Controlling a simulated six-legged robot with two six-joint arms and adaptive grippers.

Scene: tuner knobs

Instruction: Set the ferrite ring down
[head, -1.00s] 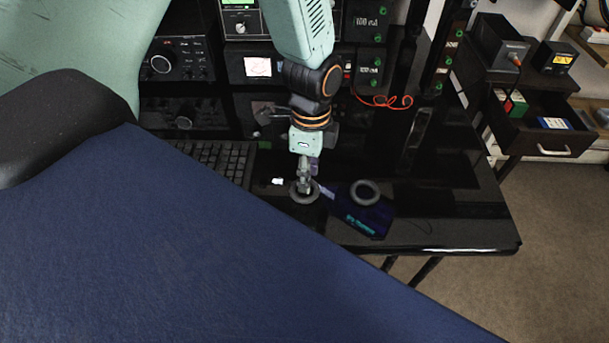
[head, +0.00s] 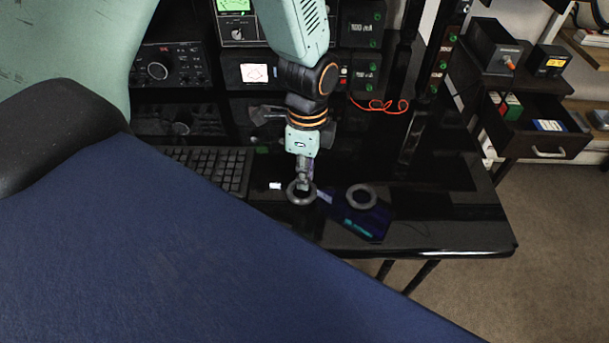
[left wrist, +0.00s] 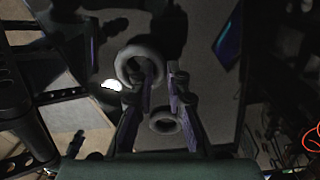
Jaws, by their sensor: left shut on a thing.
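A dark grey ferrite ring (head: 292,197) is at the tips of my left gripper (head: 303,184), over the glossy black desk (head: 440,233). In the left wrist view the ring (left wrist: 124,68) surrounds one fingertip of my left gripper (left wrist: 161,78), which is shut on its wall. I cannot tell whether the ring touches the desk. A second grey ring (head: 362,207) lies to the right, at the back part of a dark blue card (head: 372,229). Another ring shape (left wrist: 165,113) shows lower in the wrist view; I cannot tell if it is a reflection. My right gripper is out of view.
A black keyboard (head: 224,165) lies left of the gripper. Radio units (head: 172,65) stand at the back, and a red coiled cord (head: 380,106) lies behind on the right. The desk's right part is mostly clear up to its front edge. An open drawer (head: 545,150) stands beyond.

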